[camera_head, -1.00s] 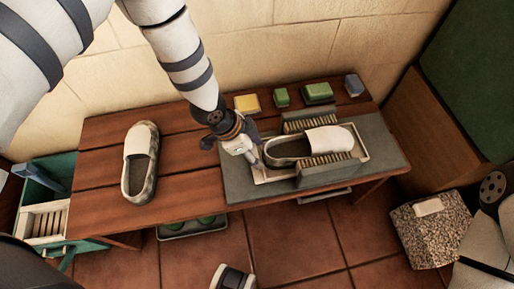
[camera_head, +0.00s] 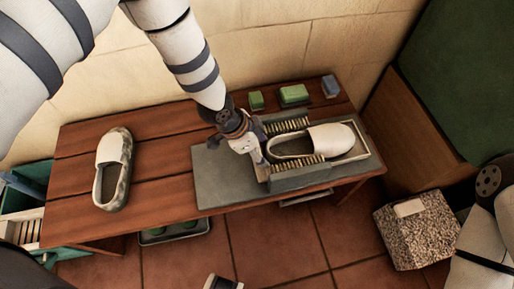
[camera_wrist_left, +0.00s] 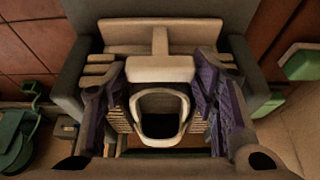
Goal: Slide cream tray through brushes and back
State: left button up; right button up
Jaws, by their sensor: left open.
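The cream tray (camera_head: 359,153) lies on a grey slab (camera_head: 212,182) between two bristle brushes, the back brush (camera_head: 287,125) and the front brush (camera_head: 300,176). A white-topped shoe (camera_head: 328,138) lies in it, toe to the right. My left gripper (camera_head: 262,168) is open at the tray's left end. A cream T-shaped handle (camera_wrist_left: 160,36) shows there. I cannot tell whether the fingers touch the tray.
Another shoe (camera_head: 113,170) stands on the wooden table (camera_head: 165,165) at left. Green blocks (camera_head: 294,95) and a blue-grey block (camera_head: 330,86) lie along its back edge. A speckled block (camera_head: 415,230) stands on the floor at right. A teal crate (camera_head: 14,200) is at far left.

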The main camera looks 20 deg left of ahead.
pick_arm(q)
jog(key=shift+o, duration=0.3)
jog(key=shift+a, duration=0.1)
jog(key=w+p+v, duration=0.1)
jog(key=p+v, duration=0.6)
jog(key=v, duration=0.7)
jog(key=b+x, duration=0.1)
jog(key=x, duration=0.3)
jog(key=s+b+x, duration=0.1)
jog(key=x, duration=0.3)
jog(key=b+x, duration=0.1)
jog(key=x, duration=0.4)
jog(key=shift+s+a+f, duration=0.2)
jog(key=shift+s, duration=0.1)
jog(key=shift+w+d+f, duration=0.2)
jog(key=shift+f, duration=0.15)
jog(key=shift+a, duration=0.1)
grip_shut()
pick_arm(e)
jog(key=shift+t, duration=0.5)
jog(key=v, duration=0.2)
jog(key=w+v, duration=0.1)
jog(key=v, duration=0.1)
